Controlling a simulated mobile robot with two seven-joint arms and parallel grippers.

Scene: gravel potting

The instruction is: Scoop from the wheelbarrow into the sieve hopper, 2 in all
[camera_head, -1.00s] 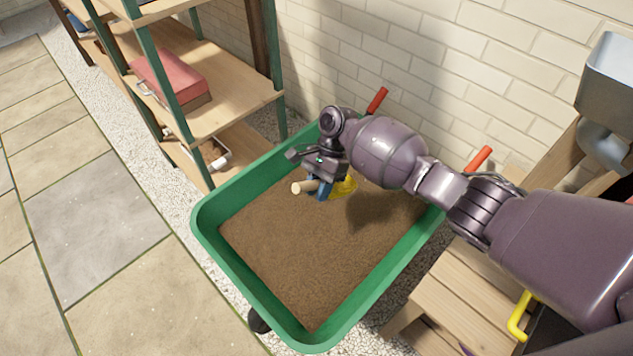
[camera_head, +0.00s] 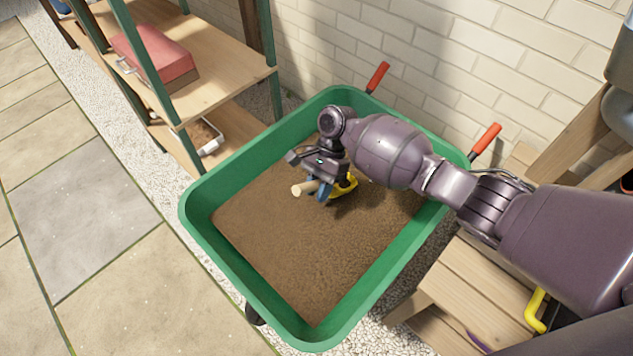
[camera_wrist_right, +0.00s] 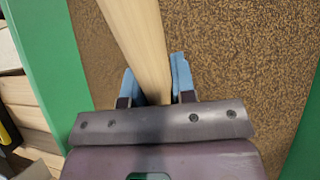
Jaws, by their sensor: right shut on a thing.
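The green wheelbarrow (camera_head: 222,262) is filled with brown gravel (camera_head: 290,255). My right gripper (camera_head: 321,190) is over the gravel, inside the rim, shut on the wooden handle (camera_head: 304,188) of a scoop. The scoop's yellow part (camera_head: 345,187) is low at the gravel surface, partly hidden by the gripper. In the right wrist view, the pale handle (camera_wrist_right: 140,45) runs between the blue fingertips (camera_wrist_right: 155,80), with gravel behind; the scoop's bowl is not visible there. A grey metal vessel (camera_head: 620,115) is cut off at the right edge; I cannot tell whether it is the sieve hopper. My left gripper is not in view.
A shelf rack with a red box (camera_head: 155,55) and a white-rimmed tray (camera_head: 207,138) stands at left. The wheelbarrow's red-gripped handles (camera_head: 377,76) point toward the brick wall. A wooden bench (camera_head: 470,290) is at lower right, under my right arm. Paving at left is clear.

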